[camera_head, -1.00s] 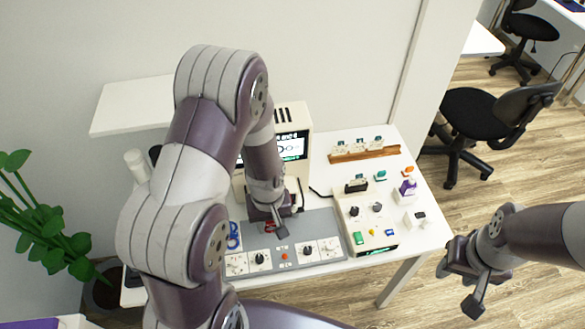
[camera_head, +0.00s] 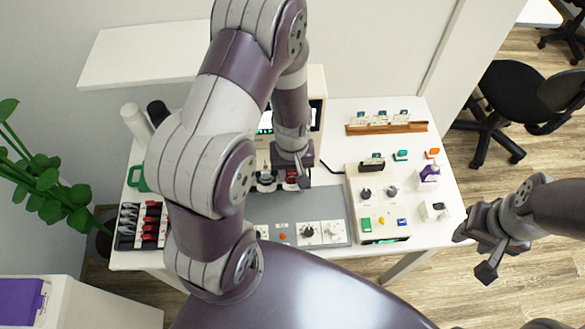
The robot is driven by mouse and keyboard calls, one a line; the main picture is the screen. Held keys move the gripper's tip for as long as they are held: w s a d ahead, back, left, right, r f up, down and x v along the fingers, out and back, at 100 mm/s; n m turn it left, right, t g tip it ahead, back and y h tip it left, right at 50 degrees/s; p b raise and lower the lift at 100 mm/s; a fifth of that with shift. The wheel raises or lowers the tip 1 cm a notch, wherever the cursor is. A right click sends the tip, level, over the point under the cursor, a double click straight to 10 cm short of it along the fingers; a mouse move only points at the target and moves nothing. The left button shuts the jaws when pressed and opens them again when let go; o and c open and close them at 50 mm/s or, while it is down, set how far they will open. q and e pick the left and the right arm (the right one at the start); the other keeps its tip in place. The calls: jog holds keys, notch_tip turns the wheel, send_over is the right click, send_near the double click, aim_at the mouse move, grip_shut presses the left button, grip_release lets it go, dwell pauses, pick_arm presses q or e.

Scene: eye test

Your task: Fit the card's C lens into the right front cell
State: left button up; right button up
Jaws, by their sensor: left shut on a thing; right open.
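My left gripper (camera_head: 290,178) reaches down behind the grey panel, at the front of the white machine (camera_head: 316,86). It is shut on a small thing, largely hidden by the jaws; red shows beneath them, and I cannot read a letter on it. Beside it, on the left, is a small round cell-like part (camera_head: 265,181) with some red. I cannot tell whether the held thing touches a cell. My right gripper (camera_head: 478,258) is open and empty, off the table's right side. A black tray (camera_head: 127,239) holds several red-handled pieces at the left.
The grey panel (camera_head: 270,205) has knobs and a red button. My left arm hides much of the left table.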

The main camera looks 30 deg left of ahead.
pick_arm(q)
jog(key=shift+w+f, duration=0.25)
jog(key=shift+f, duration=0.05)
jog(key=shift+s+r, duration=0.15)
jog(key=shift+s, duration=0.1)
pick_arm(e)
jog(key=shift+f, duration=0.15)
pick_arm(q)
jog(key=shift+w, duration=0.2)
pick_arm(e)
jog(key=shift+w, duration=0.15)
pick_arm(q)
jog(key=shift+s+p, duration=0.1)
jog(key=shift+p, duration=0.3)
pick_arm(e)
jog(key=shift+r, duration=0.25)
pick_arm(q)
jog(key=shift+f, duration=0.25)
pick_arm(e)
jog(key=shift+f, duration=0.2)
pick_arm(q)
jog(key=shift+f+b, duration=0.95)
jog(key=shift+f, duration=0.2)
jog(key=o, duration=1.1)
pick_arm(e)
jog(key=shift+f, duration=0.7)
